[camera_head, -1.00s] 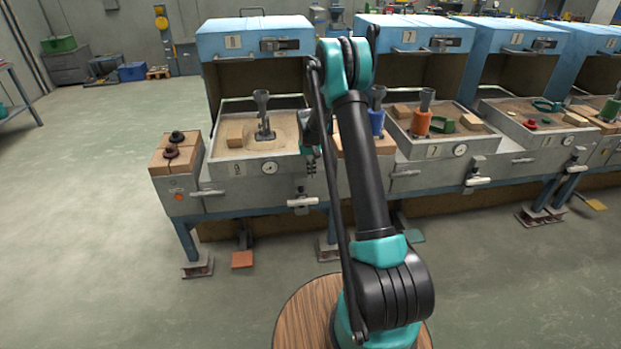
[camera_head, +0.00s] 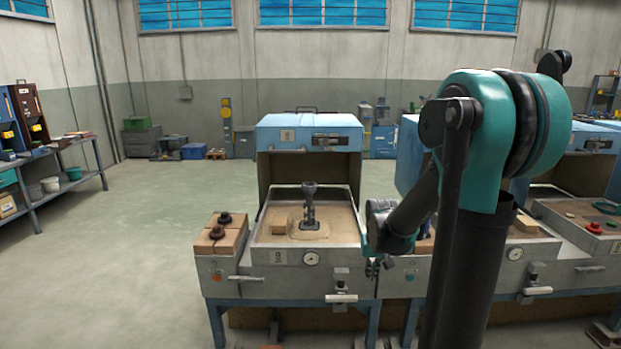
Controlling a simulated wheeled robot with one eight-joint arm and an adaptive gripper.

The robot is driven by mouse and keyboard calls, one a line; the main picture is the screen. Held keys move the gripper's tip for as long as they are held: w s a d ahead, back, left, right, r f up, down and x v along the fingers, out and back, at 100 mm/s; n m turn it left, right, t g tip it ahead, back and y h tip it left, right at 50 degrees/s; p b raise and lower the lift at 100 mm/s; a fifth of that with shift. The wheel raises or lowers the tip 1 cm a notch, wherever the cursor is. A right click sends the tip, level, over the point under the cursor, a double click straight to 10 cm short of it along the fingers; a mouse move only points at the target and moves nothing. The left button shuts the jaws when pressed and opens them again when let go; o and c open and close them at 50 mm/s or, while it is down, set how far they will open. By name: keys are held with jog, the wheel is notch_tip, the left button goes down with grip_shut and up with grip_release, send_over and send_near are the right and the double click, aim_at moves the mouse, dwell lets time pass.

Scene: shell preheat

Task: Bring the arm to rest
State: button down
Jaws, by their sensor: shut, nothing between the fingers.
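My arm stands in the right half of the view, with its teal elbow raised high and its forearm folded down to the left. My gripper (camera_head: 374,267) hangs small and dark at the forearm's end, by the front right corner of the nearest sand tray (camera_head: 351,231). It is shut with nothing seen in it. I cannot tell whether it touches the tray's edge.
A blue hood (camera_head: 309,132) stands open behind the tray. Tan blocks with dark knobs (camera_head: 218,234) sit at the bench's left end. More sand trays (camera_head: 580,232) continue right, partly hidden by my arm. A shelf table (camera_head: 75,165) stands far left. Floor (camera_head: 130,240) between is clear.

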jog(key=s+f+t, duration=0.1)
jog(key=s+f, duration=0.1)
jog(key=s, duration=1.6)
jog(key=shift+s+d+t, duration=0.15)
jog(key=shift+s+t, duration=0.15)
jog(key=shift+s, duration=0.05)
